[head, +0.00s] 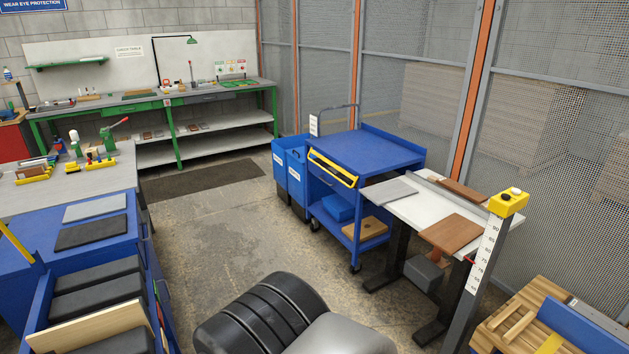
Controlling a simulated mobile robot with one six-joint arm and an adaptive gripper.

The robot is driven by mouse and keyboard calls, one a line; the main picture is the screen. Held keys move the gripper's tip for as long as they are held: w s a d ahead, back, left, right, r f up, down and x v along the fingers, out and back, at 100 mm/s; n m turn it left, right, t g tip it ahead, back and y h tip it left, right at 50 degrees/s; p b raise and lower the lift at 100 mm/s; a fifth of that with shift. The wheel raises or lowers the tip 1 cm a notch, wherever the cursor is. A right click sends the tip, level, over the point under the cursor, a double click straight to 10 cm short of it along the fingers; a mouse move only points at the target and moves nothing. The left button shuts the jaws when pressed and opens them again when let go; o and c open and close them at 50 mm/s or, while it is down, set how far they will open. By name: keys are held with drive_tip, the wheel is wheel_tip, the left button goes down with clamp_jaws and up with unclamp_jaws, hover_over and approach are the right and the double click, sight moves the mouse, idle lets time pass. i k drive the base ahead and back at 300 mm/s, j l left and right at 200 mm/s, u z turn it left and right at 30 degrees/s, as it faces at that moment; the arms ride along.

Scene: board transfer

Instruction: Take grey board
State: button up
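A flat grey board (391,191) lies on the left end of the white-topped table (420,210), on the right side of the head view. Another flat board, light grey (95,207), lies on the blue bench top (120,236) at the left, just behind a dark board (91,232). My gripper is not in view. Part of my arm shows at the bottom middle, apart from both grey boards.
Brown boards (453,233) share the white table. A yellow-topped measuring post (507,204) stands at its front right. A blue cart (379,151) and blue bins (290,172) stand behind it. Slots with dark boards (96,276) are at lower left. Middle floor is clear.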

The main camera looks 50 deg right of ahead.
sight(389, 191)
drive_tip(key=z, duration=2.1)
drive_tip(key=i+j+z, duration=0.45)
drive_tip(key=i+j, duration=0.35)
drive_tip(key=i, duration=0.3)
drive_tip(key=i+j+z, duration=0.4)
drive_tip(key=i+j, duration=0.55)
drive_tip(key=j, duration=0.2)
